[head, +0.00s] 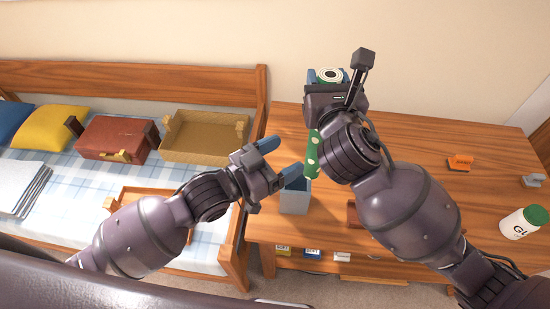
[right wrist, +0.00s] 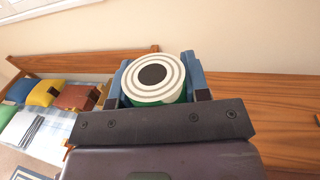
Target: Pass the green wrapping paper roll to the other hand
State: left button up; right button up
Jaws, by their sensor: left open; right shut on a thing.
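The green wrapping paper roll with pale dots (head: 312,155) is upright in my right gripper (head: 328,78), above the wooden table. Its round white end with a dark core (right wrist: 153,75) shows between the blue fingers in the right wrist view, and my right gripper is shut on it. My right gripper and forearm hide much of the roll's middle in the head view. My left gripper (head: 281,160) is open, its blue fingers spread, just left of the roll's lower part. Nothing shows between its fingers.
A grey-blue open box (head: 295,197) stands on the wooden table (head: 430,135) below the roll. An orange block (head: 460,163), a grey clip-like thing (head: 533,181) and a white jar with green lid (head: 522,222) are at right. The bench at left holds a suitcase (head: 112,138) and a basket (head: 204,140).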

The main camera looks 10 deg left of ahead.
aim_at(313, 141)
pick_arm(q)
jog(key=x, duration=1)
jog(key=shift+w+d, duration=0.1)
jog(key=shift+d, duration=0.05)
jog(key=c, duration=0.9)
jog(key=shift+c, duration=0.8)
pick_arm(e)
jog(key=o, duration=1)
jog(key=shift+s, duration=0.15)
